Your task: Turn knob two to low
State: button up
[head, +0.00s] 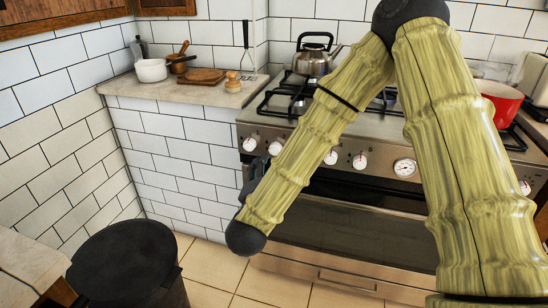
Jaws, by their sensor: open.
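The stove (345,184) has a row of white knobs on its steel front panel. The leftmost knob (250,144) and the second knob from the left (275,148) show close together. Another knob (331,157) and one more (360,161) sit right of my arm, which crosses in front of the panel. The knob markings are too small to read. A dark part of my gripper (246,186) shows just below the two left knobs, apart from them in the picture. My arm hides most of it, including the fingertips; it is open.
A kettle (314,58) stands on the cooktop and a red pot (501,101) at its right. The counter (215,93) left of the stove holds a white pot (151,70) and cutting boards (201,76). A black bin (125,255) stands at lower left. Floor shows between bin and stove.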

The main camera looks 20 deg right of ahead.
jog(key=x, duration=0.9)
jog(key=shift+w+b, duration=0.2)
jog(key=shift+b, duration=0.25)
jog(key=c, duration=1)
